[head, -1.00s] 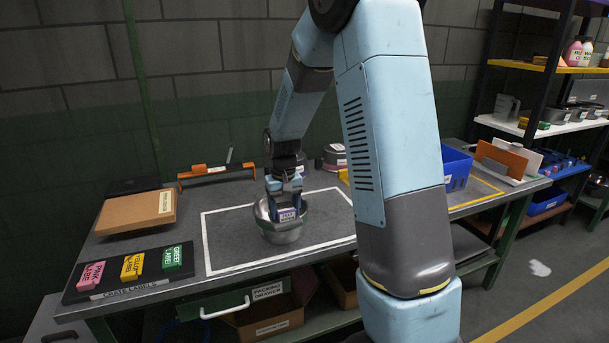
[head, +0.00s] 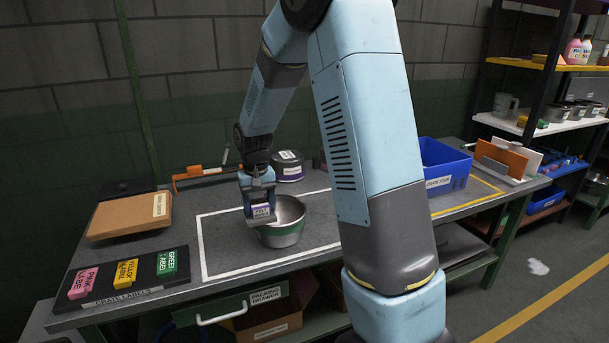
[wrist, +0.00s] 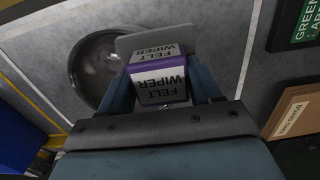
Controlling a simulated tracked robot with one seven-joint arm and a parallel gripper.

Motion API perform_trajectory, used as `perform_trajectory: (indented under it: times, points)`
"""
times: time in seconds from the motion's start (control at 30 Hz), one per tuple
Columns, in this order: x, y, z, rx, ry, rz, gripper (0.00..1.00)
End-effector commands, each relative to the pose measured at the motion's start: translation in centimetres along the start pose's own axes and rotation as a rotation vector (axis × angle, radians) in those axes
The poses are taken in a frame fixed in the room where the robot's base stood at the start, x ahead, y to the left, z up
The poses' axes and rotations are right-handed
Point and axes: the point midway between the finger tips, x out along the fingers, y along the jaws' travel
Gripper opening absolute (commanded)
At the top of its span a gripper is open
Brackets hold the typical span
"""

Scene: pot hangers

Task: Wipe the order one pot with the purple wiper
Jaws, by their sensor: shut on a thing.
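A steel pot (head: 287,228) with a green band stands inside the white outline on the grey bench. It also shows in the wrist view (wrist: 88,68), partly hidden behind the wiper. My gripper (head: 260,205) is shut on the purple felt wiper (wrist: 160,82), whose labels read FELT WIPER. The wiper also shows in the head view (head: 262,211), at the pot's left rim. A flat grey pad (wrist: 150,42) shows at its end. In the wrist view the wiper overlaps the pot's edge; I cannot tell whether it touches the pot.
A black tray (head: 95,299) with pink, yellow and green labels lies at the front left. A cardboard box (head: 130,217) lies behind it. A dark round tin (head: 289,170) stands behind the pot. A blue crate (head: 446,180) stands right of my arm.

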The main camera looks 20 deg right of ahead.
Motion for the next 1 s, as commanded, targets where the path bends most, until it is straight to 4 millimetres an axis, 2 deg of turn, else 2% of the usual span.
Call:
perform_trajectory:
  times: [0.17,0.6,1.0]
  points:
    - [-1.7,-0.6,0.1,-0.011,0.003,-0.001,0.25]
    - [-5.5,-0.6,0.1,-0.011,0.003,-0.001,0.25]
    - [-6.4,-0.4,0.1,-0.008,0.001,-0.001,0.25]
